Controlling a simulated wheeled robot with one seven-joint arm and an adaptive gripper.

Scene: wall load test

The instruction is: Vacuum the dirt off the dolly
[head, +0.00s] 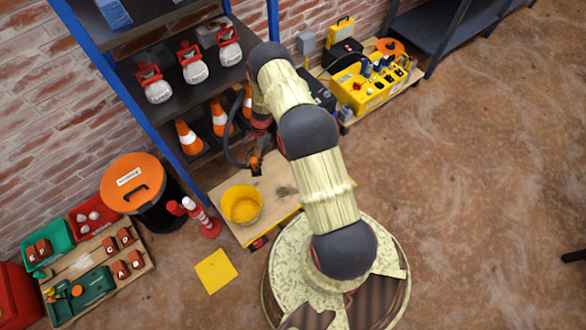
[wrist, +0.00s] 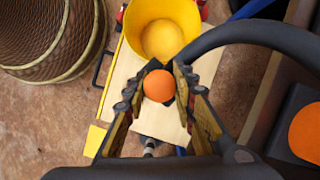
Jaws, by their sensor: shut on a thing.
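The dolly (head: 217,195) is a light wooden platform on the floor, left of my base. A dark patch of dirt (head: 286,191) lies on its right part. A yellow bucket (head: 242,204) stands on it; the bucket is also in the wrist view (wrist: 160,32). My gripper (wrist: 158,84) is shut on an orange-handled vacuum nozzle (wrist: 158,86) with a dark tip. A dark hose (head: 229,148) loops from it. In the head view the nozzle is over the dolly's back edge; I cannot tell whether it touches. The wrist view shows the dolly's board (wrist: 115,88) below the nozzle.
A dark drum with an orange lid (head: 132,183) and red-and-white posts (head: 202,217) stand left of the dolly. Shelving with cones (head: 188,138) is behind. A yellow machine (head: 372,86) stands at the back right. A yellow square (head: 215,271) lies in front.

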